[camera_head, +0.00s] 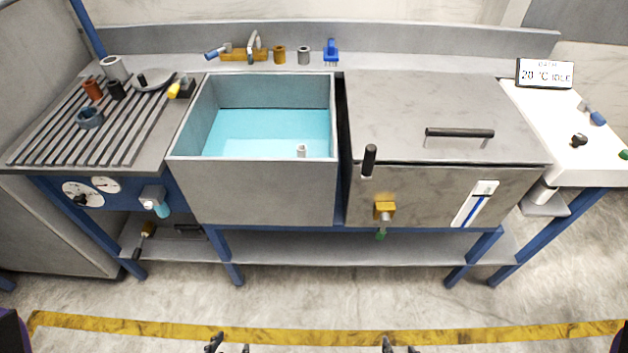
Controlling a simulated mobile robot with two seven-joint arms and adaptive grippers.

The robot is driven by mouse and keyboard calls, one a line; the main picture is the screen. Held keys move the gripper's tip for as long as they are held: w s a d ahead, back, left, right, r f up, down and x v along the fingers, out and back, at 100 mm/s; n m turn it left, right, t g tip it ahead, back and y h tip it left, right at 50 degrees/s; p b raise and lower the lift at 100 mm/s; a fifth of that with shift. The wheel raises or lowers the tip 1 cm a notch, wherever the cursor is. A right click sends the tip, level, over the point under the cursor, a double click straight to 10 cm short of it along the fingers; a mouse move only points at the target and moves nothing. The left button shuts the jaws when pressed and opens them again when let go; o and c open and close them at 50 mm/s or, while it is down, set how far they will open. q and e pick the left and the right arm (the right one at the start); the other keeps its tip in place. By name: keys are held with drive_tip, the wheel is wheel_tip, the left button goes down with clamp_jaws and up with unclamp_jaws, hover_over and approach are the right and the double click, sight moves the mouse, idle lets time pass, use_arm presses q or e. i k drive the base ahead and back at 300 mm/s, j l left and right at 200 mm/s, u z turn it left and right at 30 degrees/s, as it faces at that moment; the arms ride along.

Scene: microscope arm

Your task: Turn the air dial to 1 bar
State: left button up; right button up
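A blue panel (125,197) under the slatted drainboard at the left carries two round white faces. The larger face (70,188) has a dark knob (80,199) at its lower middle. The smaller face (106,185) beside it has a thin dark needle. Their markings are too small to read. My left gripper (230,347) shows only its fingertips at the bottom edge, apart with nothing between them, far from the panel. My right gripper (400,348) is likewise at the bottom edge, fingertips apart and empty.
A grey valve block with a pale blue tip (153,197) sits right of the dials. A basin (250,190) of blue water fills the middle. A lidded steel tank (440,115) stands right of it. A lower shelf (330,248) runs below. The floor in front is clear.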

sight(80, 201)
drive_tip(key=k+j, duration=0.1)
drive_tip(key=k+u, duration=0.1)
drive_tip(key=u, duration=1.5)
drive_tip(key=z, duration=0.3)
drive_tip(key=i+j+z, duration=0.15)
drive_tip(key=j+z, duration=0.35)
drive_tip(key=i+j+z, duration=0.1)
drive_tip(key=j+z, duration=0.2)
drive_tip(key=z, duration=0.15)
drive_tip(key=i+j+z, duration=0.1)
drive_tip(key=j+z, duration=0.15)
drive_tip(key=j, duration=1.65)
